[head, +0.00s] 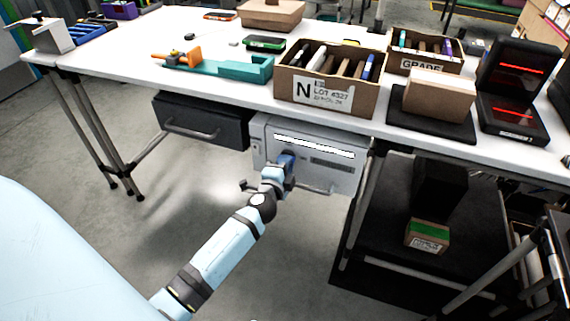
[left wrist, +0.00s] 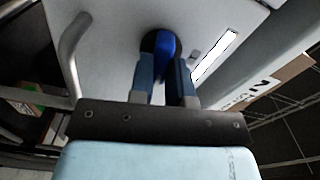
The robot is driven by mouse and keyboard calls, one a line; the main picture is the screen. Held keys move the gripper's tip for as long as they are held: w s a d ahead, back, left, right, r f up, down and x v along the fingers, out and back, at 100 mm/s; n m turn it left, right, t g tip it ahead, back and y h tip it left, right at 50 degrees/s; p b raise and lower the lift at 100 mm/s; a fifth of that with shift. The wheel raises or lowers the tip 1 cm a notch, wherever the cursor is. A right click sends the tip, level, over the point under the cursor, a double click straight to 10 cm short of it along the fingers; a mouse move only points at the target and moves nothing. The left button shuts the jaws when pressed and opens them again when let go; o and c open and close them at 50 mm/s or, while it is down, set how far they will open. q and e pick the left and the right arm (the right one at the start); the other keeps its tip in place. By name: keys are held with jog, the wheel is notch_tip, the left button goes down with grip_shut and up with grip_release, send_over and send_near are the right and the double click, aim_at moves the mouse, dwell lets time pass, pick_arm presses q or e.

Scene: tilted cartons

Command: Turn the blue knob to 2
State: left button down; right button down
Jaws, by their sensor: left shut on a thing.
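The blue knob (left wrist: 164,48) sits on a dark round base on the front of the light grey unit (head: 318,165) under the table. My left gripper (left wrist: 164,72) is shut on the knob, with one finger on each side of it in the left wrist view. In the head view my left gripper (head: 286,165) reaches the unit's front from below and largely hides the knob. I cannot read any number marks around the knob. My right gripper is in neither view.
A metal handle bar (left wrist: 70,50) stands out from the unit beside the gripper. A dark drawer (head: 203,122) hangs to the left. The white table (head: 130,60) above carries cartons, including an open carton (head: 325,92). A dark lower shelf (head: 385,225) with a small box (head: 427,237) is at right.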

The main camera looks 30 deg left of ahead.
pick_arm(q)
jog(key=shift+m, duration=1)
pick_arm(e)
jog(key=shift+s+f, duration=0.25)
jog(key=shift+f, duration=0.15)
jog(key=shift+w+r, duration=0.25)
pick_arm(q)
jog(key=c, duration=1.1)
grip_release()
jog(key=shift+w, duration=0.1)
